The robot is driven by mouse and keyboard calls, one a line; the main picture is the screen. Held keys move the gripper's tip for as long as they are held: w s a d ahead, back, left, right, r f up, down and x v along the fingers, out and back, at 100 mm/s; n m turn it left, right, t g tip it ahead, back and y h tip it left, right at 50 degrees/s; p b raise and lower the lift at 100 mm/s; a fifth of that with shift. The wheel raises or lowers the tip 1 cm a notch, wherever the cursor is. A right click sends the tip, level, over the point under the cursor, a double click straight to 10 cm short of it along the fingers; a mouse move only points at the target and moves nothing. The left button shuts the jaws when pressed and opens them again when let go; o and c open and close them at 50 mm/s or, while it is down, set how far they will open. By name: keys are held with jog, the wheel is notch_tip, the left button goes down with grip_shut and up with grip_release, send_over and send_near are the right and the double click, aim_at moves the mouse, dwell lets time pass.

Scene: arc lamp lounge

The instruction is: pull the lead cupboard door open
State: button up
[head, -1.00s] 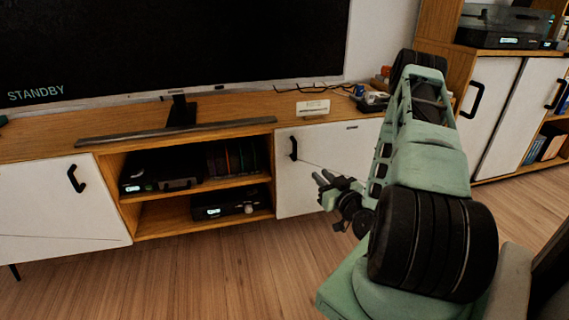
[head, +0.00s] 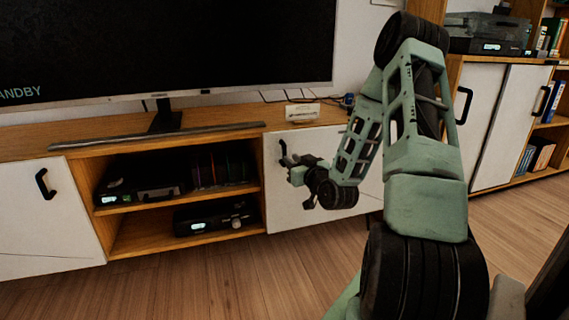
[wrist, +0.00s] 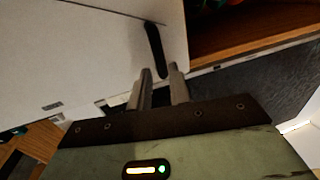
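The white cupboard door (head: 290,212) right of the open shelves in the low TV cabinet appears closed in the head view. Its black bar handle (head: 283,150) is near the door's upper left corner. My gripper (head: 288,167) is in front of the door, close to the handle. In the wrist view the handle (wrist: 154,45) runs down towards the space between my fingertips (wrist: 160,70). The fingers are apart, with the handle's lower end between or just beyond them. I cannot tell whether they touch it. The door (wrist: 90,60) fills the upper left there.
Open shelves (head: 182,204) with black devices and records lie left of the door. Another white door (head: 45,215) is at far left. The TV (head: 170,45) and a small white card box (head: 289,112) are on top. A tall cabinet (head: 492,130) stands right. The wooden floor in front is clear.

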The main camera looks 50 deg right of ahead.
aim_at(284, 154)
jog(key=b+x, duration=0.1)
jog(key=x, duration=0.4)
jog(key=shift+w+d, duration=0.15)
jog(key=shift+w, duration=0.2)
grip_shut()
